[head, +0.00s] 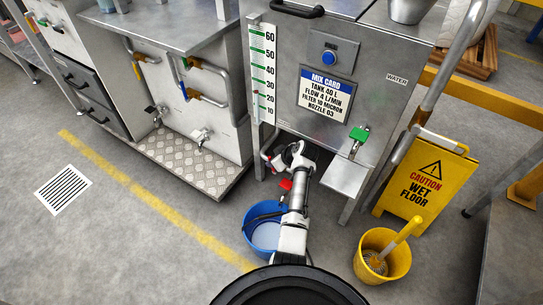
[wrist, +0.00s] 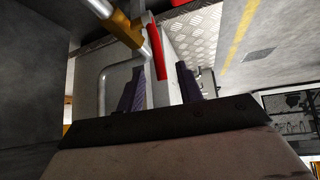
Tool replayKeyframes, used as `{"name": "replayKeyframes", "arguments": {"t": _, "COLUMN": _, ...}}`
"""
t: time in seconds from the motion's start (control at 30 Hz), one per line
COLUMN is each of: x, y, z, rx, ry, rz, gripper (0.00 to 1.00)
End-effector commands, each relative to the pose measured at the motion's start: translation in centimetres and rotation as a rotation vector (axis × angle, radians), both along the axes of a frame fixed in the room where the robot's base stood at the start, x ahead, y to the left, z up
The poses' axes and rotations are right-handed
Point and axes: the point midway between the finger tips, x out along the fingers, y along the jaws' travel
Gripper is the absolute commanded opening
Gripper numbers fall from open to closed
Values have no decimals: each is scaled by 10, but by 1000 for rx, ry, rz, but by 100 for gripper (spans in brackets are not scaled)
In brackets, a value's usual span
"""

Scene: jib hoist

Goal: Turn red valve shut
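The red valve handle (wrist: 154,60) is a long red lever in the wrist view, beside a brass-coloured fitting on a grey pipe (wrist: 103,8). My gripper (wrist: 160,68) is open, with its two dark fingers apart. The lever appears between the fingers in that view; I cannot tell whether either finger touches it. In the head view my arm reaches to the lower left of the steel tank (head: 330,85). A red patch (head: 285,184) shows beside my arm above the blue bucket, and another is just left of the wrist. My arm hides the fingertips and most of the valve there.
The blue bucket (head: 262,234) stands on the floor under my arm. A tap with a green handle (head: 359,134) is on the tank front, right of my arm. A yellow bucket (head: 378,262) and a wet-floor sign (head: 420,180) stand right. Open floor lies left.

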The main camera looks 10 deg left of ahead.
Motion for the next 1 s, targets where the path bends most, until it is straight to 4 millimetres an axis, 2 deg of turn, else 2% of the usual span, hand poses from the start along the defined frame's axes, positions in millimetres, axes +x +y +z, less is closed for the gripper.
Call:
{"name": "replayKeyframes", "arguments": {"t": 0.03, "x": -3, "y": -5, "z": 15, "rx": 0, "ry": 0, "rz": -1, "gripper": 36}}
{"name": "replayKeyframes", "arguments": {"t": 0.5, "x": -31, "y": -41, "z": 66, "rx": 0, "ry": 0, "rz": -1, "gripper": 36}}
{"name": "replayKeyframes", "arguments": {"t": 0.7, "x": -36, "y": -49, "z": 75, "rx": -1, "ry": 0, "rz": -1, "gripper": 36}}
{"name": "replayKeyframes", "arguments": {"t": 1.0, "x": -37, "y": -50, "z": 75, "rx": 0, "ry": -1, "rz": 1, "gripper": 36}}
